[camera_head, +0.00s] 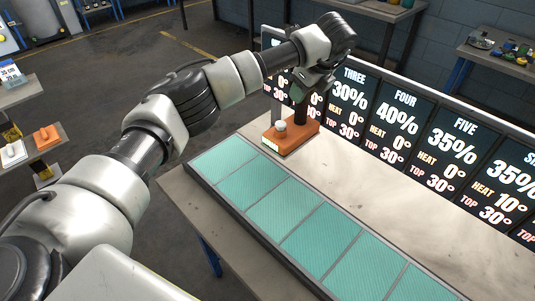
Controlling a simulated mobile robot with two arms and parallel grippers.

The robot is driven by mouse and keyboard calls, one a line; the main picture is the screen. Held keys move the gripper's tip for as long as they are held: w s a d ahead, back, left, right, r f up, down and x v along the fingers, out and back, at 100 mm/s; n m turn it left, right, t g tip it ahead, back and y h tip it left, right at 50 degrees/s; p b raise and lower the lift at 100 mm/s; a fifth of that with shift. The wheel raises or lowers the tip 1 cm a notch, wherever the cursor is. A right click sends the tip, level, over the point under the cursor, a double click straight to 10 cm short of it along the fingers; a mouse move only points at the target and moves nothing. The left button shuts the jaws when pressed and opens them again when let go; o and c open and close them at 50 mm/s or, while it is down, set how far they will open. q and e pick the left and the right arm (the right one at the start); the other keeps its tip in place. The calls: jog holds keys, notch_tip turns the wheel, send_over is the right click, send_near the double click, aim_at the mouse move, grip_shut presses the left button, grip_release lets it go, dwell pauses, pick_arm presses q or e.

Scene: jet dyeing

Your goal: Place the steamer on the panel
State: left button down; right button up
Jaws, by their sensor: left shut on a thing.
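The steamer (287,137) is an orange-brown block with a dark upright handle and a small pale knob on top. It is at the far left end of the table, just behind the row of teal panels (282,208). My left gripper (301,88) comes in from the left and is shut on the steamer's dark handle from above. The arm hides part of the gripper and the display behind. I cannot tell whether the steamer touches the tabletop. My right gripper is not in view.
The pale tabletop (400,205) is clear to the right of the steamer. A dark display board (405,125) with numbers stands along its back edge. At the left, a shelf holds orange blocks (47,137). Benches with small items stand at the back right.

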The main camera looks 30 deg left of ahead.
aim_at(263, 133)
pick_arm(q)
jog(key=shift+s+a+p, duration=0.3)
jog(key=shift+s, duration=0.05)
jog(key=s+a+f+p, duration=0.1)
jog(key=s+a+f, duration=0.1)
jog(key=s+a+f+p, duration=0.1)
jog(key=s+a, duration=0.1)
jog(key=s, duration=0.1)
jog(key=s+a+f+p, duration=0.2)
jog(key=s, duration=0.1)
jog(key=shift+f, duration=0.35)
jog(key=f, duration=0.1)
jog(key=f+p, duration=0.1)
jog(key=f, duration=0.1)
jog(key=f+p, duration=0.1)
jog(key=shift+s+a+f, duration=0.3)
jog(key=shift+s+f, duration=0.05)
jog(key=shift+f, duration=0.05)
jog(key=c, duration=1.2)
grip_release()
jog(key=shift+s+f, duration=0.1)
jog(key=shift+f, duration=0.05)
jog(key=o, duration=0.5)
jog(key=shift+c, duration=0.2)
